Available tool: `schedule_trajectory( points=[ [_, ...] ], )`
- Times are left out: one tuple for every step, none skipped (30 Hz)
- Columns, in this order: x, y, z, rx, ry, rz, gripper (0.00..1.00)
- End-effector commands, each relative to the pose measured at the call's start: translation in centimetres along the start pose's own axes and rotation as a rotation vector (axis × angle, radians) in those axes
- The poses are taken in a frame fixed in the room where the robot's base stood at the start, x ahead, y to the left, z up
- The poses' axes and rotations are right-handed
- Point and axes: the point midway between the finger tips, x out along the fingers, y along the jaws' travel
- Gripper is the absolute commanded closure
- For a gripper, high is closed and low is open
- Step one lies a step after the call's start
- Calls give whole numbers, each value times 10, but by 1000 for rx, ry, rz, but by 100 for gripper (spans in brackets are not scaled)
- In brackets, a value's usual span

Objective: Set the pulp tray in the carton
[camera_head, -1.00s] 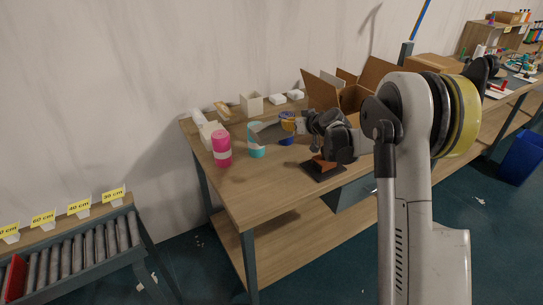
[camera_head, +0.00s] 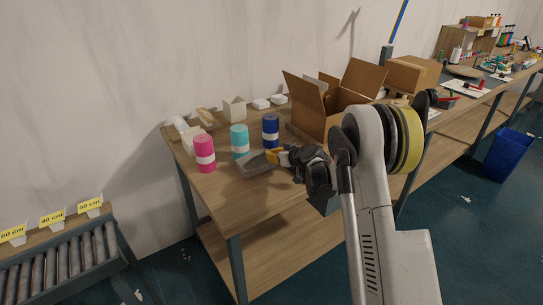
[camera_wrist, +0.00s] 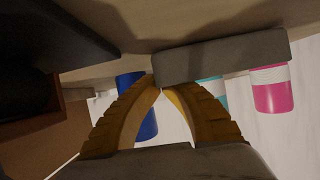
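The grey pulp tray (camera_head: 255,165) is at the near part of the table, in front of the teal roll. My gripper (camera_head: 273,156) is at its right end, with yellow fingers. In the wrist view the fingertips (camera_wrist: 163,88) are nearly together at one end of the tray (camera_wrist: 225,56), pinching its edge. I cannot tell whether the tray touches the tabletop. The open brown carton (camera_head: 308,108) stands at the back right of the table, flaps spread, beyond my gripper. Its inside is mostly hidden.
Pink (camera_head: 204,153), teal (camera_head: 239,141) and blue (camera_head: 270,131) rolls stand left of and behind the tray. Small white boxes (camera_head: 261,104) lie along the wall. A closed box (camera_head: 408,74) stands right of the carton. A roller conveyor (camera_head: 65,255) is at lower left.

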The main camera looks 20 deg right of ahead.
Motion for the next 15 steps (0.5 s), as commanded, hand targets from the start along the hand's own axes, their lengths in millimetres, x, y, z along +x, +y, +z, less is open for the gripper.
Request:
schedule_trajectory(
  points=[
    [0,0,0,0,0,0,100],
    [1,0,1,0,0,0,100],
    [1,0,3,0,0,0,100],
    [2,0,4,0,0,0,100],
    [2,0,3,0,0,0,92],
    [1,0,3,0,0,0,80],
    [1,0,3,0,0,0,73],
    [1,0,3,0,0,0,73],
    [1,0,3,0,0,0,73],
    [1,0,3,0,0,0,73],
    [1,0,2,0,0,0,73],
    [1,0,2,0,0,0,73],
    [1,0,2,0,0,0,73],
    [1,0,2,0,0,0,73],
    [1,0,2,0,0,0,73]
  ],
)
